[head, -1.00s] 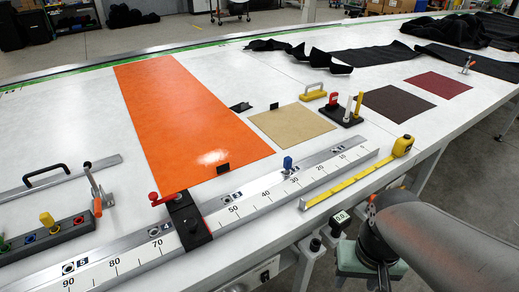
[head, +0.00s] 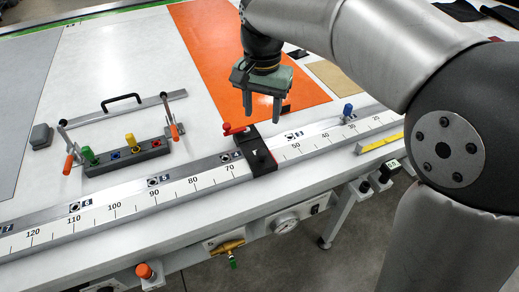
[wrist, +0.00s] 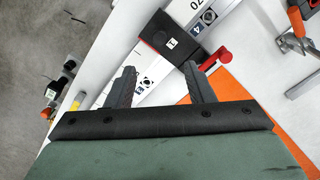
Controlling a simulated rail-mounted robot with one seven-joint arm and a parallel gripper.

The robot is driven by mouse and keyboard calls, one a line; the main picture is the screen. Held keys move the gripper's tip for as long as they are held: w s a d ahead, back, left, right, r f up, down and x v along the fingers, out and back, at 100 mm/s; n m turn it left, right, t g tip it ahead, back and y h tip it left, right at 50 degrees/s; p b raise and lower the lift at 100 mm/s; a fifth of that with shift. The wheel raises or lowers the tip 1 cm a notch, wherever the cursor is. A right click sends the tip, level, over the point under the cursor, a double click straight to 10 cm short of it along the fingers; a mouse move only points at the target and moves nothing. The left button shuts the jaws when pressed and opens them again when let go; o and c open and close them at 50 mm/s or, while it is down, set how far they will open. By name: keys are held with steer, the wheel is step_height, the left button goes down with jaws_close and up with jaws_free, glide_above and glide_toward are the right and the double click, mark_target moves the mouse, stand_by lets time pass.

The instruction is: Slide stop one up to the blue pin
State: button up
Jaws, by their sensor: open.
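Stop one (head: 262,158) is a black block with a red lever (head: 232,129), sitting across the scale rail near the 60 mark. In the wrist view the block (wrist: 165,40) shows a white "1" label, with its red lever (wrist: 213,60) to the right. The blue pin (head: 348,109) stands upright in the rail to the right of the stop, between about 30 and 40. A stretch of bare rail lies between them. My gripper (head: 262,112) is open and empty, above and behind the stop. In the wrist view its fingers (wrist: 162,72) point toward the block, apart from it.
The steel rail (head: 130,204) runs along the table's front edge. A grey block (head: 126,157) with coloured pins, toggle clamps and a black-handled bar (head: 130,104) lie to the left. An orange sheet (head: 215,60) lies behind the stop.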

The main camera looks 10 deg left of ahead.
mark_target(262, 151)
step_height(262, 151, down, 14)
steer(key=shift+f, duration=0.2)
jaws_close()
steer(key=shift+d, duration=0.1)
